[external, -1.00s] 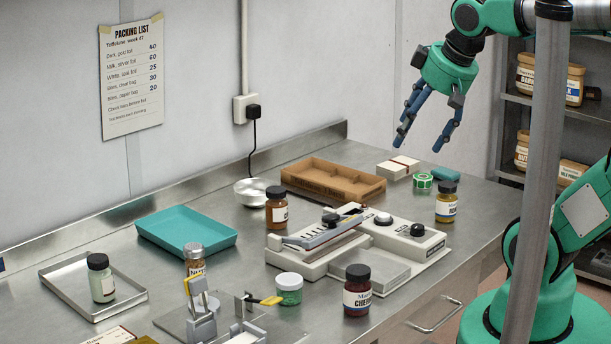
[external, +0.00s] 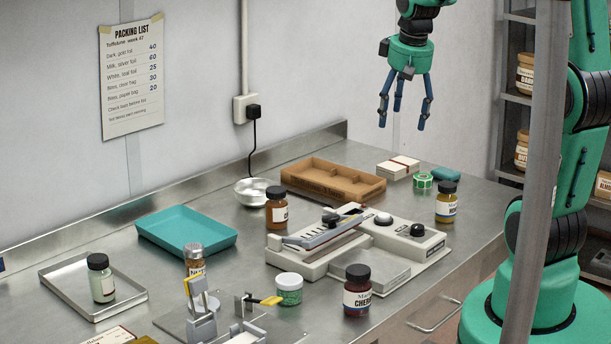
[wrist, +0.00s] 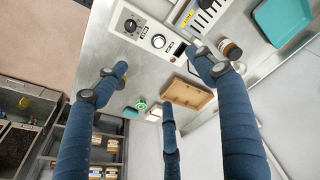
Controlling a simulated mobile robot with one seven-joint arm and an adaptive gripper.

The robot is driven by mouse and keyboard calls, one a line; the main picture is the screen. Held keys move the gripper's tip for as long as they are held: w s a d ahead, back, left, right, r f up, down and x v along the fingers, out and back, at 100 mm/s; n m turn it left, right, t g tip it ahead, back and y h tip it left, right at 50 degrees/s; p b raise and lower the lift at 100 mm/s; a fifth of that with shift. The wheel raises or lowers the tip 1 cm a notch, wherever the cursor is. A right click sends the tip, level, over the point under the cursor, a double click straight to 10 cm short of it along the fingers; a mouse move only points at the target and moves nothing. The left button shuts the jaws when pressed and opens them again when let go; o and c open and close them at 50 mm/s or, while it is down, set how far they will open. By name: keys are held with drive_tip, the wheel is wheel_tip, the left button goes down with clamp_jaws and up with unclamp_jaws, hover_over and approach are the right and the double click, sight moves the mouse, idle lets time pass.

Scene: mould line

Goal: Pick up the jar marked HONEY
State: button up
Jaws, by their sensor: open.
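I cannot read HONEY on any jar. A dark-lidded jar with amber-brown contents (external: 276,214) stands behind the sealing machine, its label turned to the right; it also shows in the wrist view (wrist: 230,49). A dark-lidded jar with yellow contents (external: 446,208) stands at the bench's right end, its label too small to read. A dark red jar (external: 357,296) at the front has a label starting CHER. My gripper (external: 402,122) is open and empty, pointing down well above the back right of the bench, with its fingers spread.
The sealing machine (external: 325,259) fills the bench middle. A brown divided tray (external: 333,186), metal bowl (external: 254,200), green tape roll (external: 422,182) and paper stack (external: 390,172) lie behind. A teal tray (external: 187,248), a green jar (external: 289,297) and a pale jar (external: 102,287) stand left and front.

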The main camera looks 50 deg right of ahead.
drive_tip(key=w+d+f+m+g+p, duration=0.1)
drive_tip(key=d+f, duration=0.3)
drive_tip(key=d, duration=0.3)
drive_tip(key=w+d+f, duration=0.2)
drive_tip(key=d+f, duration=0.3)
drive_tip(key=d, duration=0.1)
drive_tip(key=m+g+y+p, duration=0.1)
drive_tip(key=m, duration=0.1)
hover_over(447, 184)
wheel_tip(447, 184, down, 10)
drive_tip(key=shift+n, duration=0.3)
wheel_tip(447, 184, down, 8)
drive_tip(key=shift+f, duration=0.3)
drive_tip(key=shift+d+f+b, duration=0.15)
drive_tip(key=shift+f+b, duration=0.15)
drive_tip(key=shift+f, duration=2.3)
